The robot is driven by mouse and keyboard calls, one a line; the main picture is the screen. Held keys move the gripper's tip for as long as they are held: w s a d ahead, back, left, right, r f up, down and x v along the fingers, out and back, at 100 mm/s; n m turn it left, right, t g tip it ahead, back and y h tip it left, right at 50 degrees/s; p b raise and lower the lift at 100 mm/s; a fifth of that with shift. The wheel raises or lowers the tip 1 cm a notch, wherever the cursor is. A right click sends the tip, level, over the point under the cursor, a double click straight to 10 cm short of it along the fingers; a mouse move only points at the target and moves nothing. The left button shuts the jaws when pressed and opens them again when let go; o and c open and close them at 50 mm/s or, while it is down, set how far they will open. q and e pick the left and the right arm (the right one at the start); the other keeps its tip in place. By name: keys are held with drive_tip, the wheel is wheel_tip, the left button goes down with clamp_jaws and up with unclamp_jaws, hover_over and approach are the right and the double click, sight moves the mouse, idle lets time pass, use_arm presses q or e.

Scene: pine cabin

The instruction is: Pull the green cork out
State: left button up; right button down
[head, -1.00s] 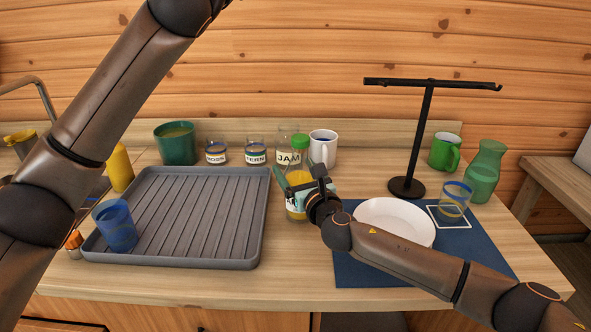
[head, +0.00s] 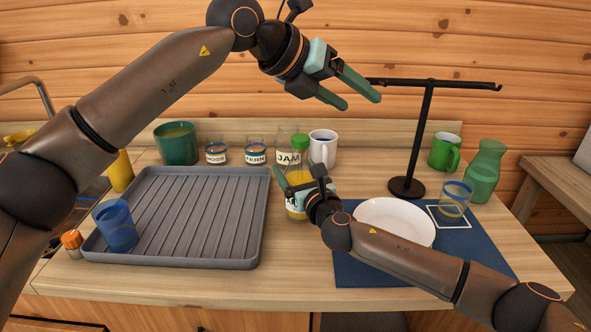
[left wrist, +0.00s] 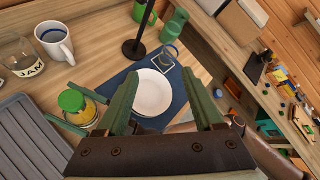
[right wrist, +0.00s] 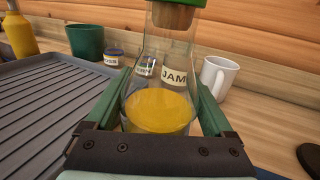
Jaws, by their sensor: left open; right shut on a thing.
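The green cork (head: 300,141) sits in the neck of a clear glass bottle (right wrist: 160,70) holding yellow liquid. The bottle stands upright on the counter, right of the grey tray. In the right wrist view the cork (right wrist: 180,3) shows a green top with a tan lower part inside the neck. My right gripper (head: 298,186) is shut on the bottle's body, a finger on each side. My left gripper (head: 360,94) is open and empty, high above the counter, up and to the right of the cork. The cork also shows in the left wrist view (left wrist: 71,100).
A grey ribbed tray (head: 190,215) with a blue glass (head: 115,226) lies to the left. Jars and a white mug (head: 323,147) stand behind the bottle. A black stand (head: 420,130), a white plate (head: 395,221) and a blue mat (head: 365,270) are to the right.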

sight(300, 138)
use_arm(q)
drive_tip(key=shift+w+a+f+n+t+y, duration=0.25)
drive_tip(key=shift+w+a+f+y, duration=0.9)
drive_tip(key=shift+a+f, duration=0.35)
drive_tip(key=shift+w+a+f+n+t+y, duration=0.2)
drive_tip(key=shift+w+a+f+t+y, duration=0.1)
drive_tip(key=shift+w+a+f+y, duration=1.1)
drive_tip(key=shift+w+a+f+n+t+y, duration=0.25)
drive_tip(key=shift+w+a+f+y, duration=0.6)
drive_tip(key=shift+a+f, duration=0.75)
drive_tip(key=shift+s+d+f, duration=0.1)
drive_tip(key=shift+d+f, duration=0.15)
drive_tip(key=shift+d, duration=0.05)
drive_tip(key=shift+c, duration=0.4)
clamp_jaws()
drive_tip(key=shift+r, duration=0.1)
drive_tip(key=shift+r, duration=2.5)
